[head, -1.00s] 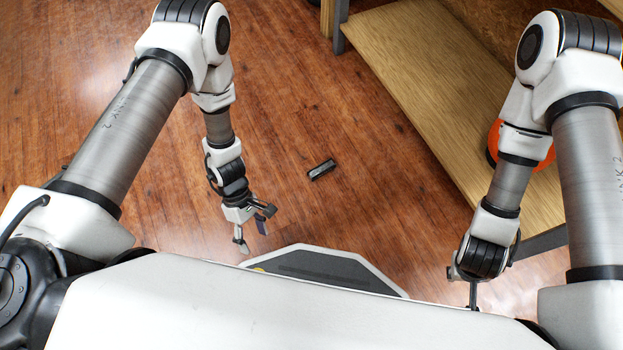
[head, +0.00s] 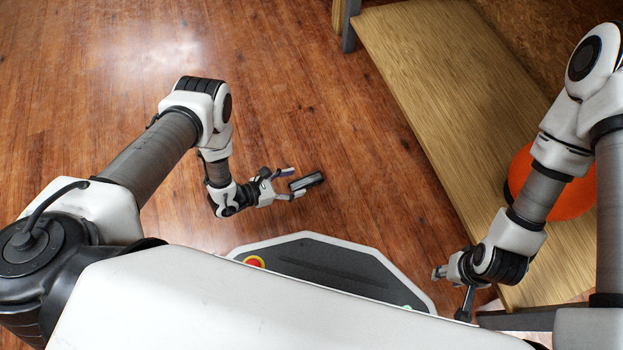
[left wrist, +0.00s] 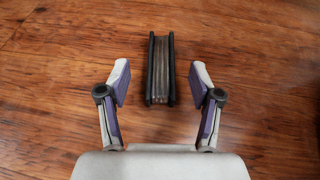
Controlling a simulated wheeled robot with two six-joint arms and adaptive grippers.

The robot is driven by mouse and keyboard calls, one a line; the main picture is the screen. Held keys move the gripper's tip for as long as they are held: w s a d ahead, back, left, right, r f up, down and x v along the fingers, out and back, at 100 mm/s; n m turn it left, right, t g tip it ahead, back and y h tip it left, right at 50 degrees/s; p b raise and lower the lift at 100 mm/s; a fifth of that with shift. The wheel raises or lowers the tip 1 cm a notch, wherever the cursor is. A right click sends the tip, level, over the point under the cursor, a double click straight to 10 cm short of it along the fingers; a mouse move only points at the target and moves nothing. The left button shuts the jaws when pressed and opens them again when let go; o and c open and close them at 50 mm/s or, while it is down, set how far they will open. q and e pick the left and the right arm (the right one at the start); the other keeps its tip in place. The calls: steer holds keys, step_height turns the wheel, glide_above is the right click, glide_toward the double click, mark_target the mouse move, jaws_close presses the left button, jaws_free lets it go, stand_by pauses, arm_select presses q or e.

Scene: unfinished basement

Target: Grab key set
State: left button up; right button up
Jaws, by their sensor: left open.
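The key set (head: 307,181) is a small dark block lying on the wooden floor. In the left wrist view the key set (left wrist: 161,70) shows dark side plates with a row of grey metal pieces between them. My left gripper (head: 291,184) is low over the floor, pointing right at it. In the left wrist view my left gripper (left wrist: 161,82) is open, its purple-padded fingertips on either side of the near end of the key set, with gaps on both sides. My right gripper (head: 453,292) hangs by the bench's near end; its fingers are partly visible.
A wooden bench or low shelf (head: 470,130) runs along the right, with an orange round object (head: 550,185) on it. The floor (head: 90,100) is clear on the left and around the key set. My own base is just in front.

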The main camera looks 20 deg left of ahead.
mark_target(315, 177)
arm_select(q)
steer(key=b+x, duration=0.3)
steer(key=x, duration=0.2)
steer(key=shift+d+f+b, duration=0.1)
steer(key=shift+f+b, duration=0.2)
steer(key=shift+b, duration=0.1)
steer(key=shift+w+d+r, duration=0.1)
steer(key=shift+r, duration=0.1)
jaws_close()
